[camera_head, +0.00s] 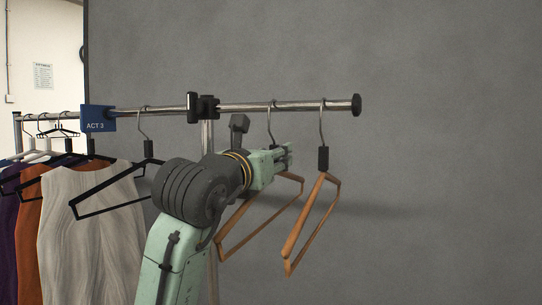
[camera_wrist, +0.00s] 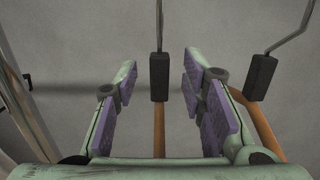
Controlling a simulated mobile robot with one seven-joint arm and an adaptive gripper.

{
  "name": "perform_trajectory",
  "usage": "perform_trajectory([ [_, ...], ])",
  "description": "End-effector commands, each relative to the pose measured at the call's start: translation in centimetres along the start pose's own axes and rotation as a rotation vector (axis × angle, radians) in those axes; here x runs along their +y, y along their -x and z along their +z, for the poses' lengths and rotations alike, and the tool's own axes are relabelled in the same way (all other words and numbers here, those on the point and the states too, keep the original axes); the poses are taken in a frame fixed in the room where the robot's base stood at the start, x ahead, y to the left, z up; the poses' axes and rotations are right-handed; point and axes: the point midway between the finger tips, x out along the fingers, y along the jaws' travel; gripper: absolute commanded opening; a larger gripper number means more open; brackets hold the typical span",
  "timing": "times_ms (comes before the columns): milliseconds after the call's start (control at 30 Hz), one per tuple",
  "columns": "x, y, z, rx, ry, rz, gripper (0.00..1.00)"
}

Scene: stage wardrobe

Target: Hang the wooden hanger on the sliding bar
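Two wooden hangers with black neck blocks hang by their hooks from the metal bar (camera_head: 300,106). The right hanger (camera_head: 304,226) hangs clear of my gripper; its block also shows in the wrist view (camera_wrist: 260,78). The left hanger (camera_head: 262,225) is partly hidden behind my gripper in the head view. My gripper (camera_head: 288,156) is open at the left hanger's neck. In the wrist view, that hanger's black block (camera_wrist: 159,77) stands between my purple-padded fingers (camera_wrist: 159,62), with a gap on each side.
A black clamp (camera_head: 203,107) sits on the bar's post, and a black cap (camera_head: 357,105) ends the bar. A blue "ACT 3" sign (camera_head: 98,118), a black hanger (camera_head: 110,190) and several garments (camera_head: 92,235) are at left. A grey wall stands behind; the right side is clear.

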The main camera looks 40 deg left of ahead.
Motion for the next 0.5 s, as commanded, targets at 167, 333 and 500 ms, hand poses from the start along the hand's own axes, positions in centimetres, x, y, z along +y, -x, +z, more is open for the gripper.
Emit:
perform_trajectory([
  [167, 0.1, 1.6, 0.1, -0.003, -0.001, 0.003, 0.38],
  [333, 0.1, 5.2, 0.1, -0.003, -0.002, 0.003, 0.38],
  [500, 0.1, 8.7, 0.1, -0.003, -0.001, 0.002, 0.38],
])
